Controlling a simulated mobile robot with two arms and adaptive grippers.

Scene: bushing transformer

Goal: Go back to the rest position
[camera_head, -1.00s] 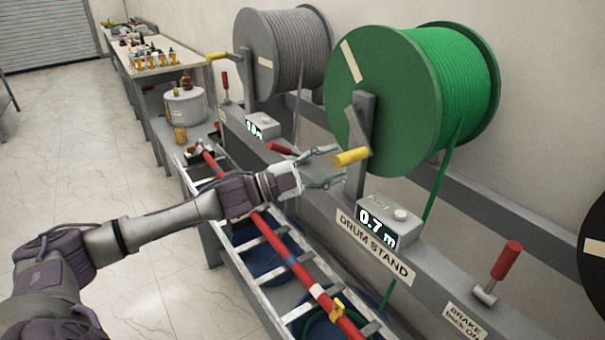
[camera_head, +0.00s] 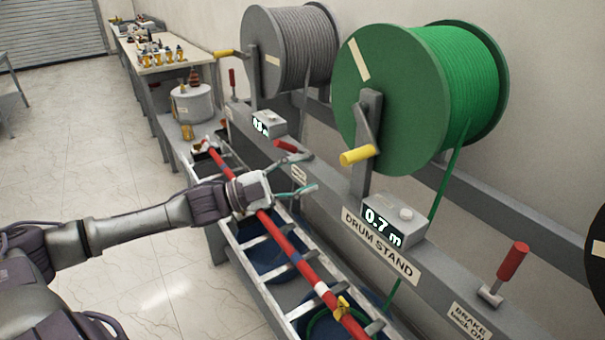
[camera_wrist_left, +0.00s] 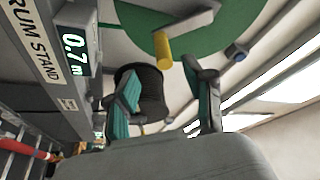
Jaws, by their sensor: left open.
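My left gripper (camera_head: 304,175) is open and empty in the head view. It is in front of the drum stand, to the left of the green drum's yellow crank handle (camera_head: 358,155) and apart from it. In the left wrist view its two fingers (camera_wrist_left: 166,100) are spread with nothing between them. The yellow handle (camera_wrist_left: 163,47) and the green drum (camera_wrist_left: 215,25) show beyond them. The green drum (camera_head: 385,100) carries green cable that hangs down behind the stand. My right gripper does not show.
The drum stand (camera_head: 440,285) runs along the wall, with a meter (camera_head: 393,222) reading 0.7 m and a red brake lever (camera_head: 513,262). A ladder-like rack (camera_head: 262,290) with a red pole (camera_head: 285,245) lies below my arm. A grey drum (camera_head: 290,50) stands behind. The floor at left is clear.

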